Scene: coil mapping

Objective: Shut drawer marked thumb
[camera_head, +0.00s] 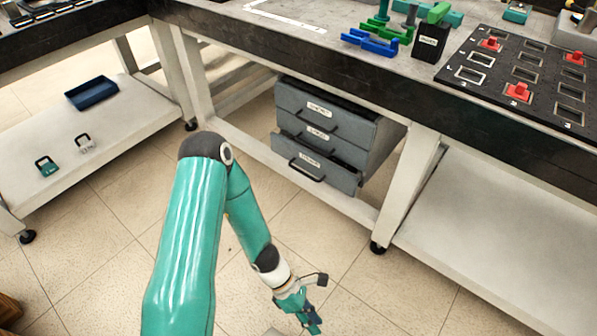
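A grey drawer cabinet (386,150) stands under the workbench, with three labelled drawers. The top drawer (350,124) and middle drawer (345,150) look closed or nearly so. The bottom drawer (342,180) sticks out toward me, with a dark gap above its front. The labels are too small to read surely, so I cannot tell which says thumb. Each drawer has a dark bar handle. My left gripper (309,318) is low in front of the cabinet, apart from it, above the floor. Its fingers are too small to judge. My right gripper is out of view.
The workbench's white legs (408,190) stand either side of the cabinet, with a low white rail before it. A red-pegged board (520,75) and green and blue parts lie on top. A left shelf (120,125) holds a blue tray (92,92). The tiled floor is clear.

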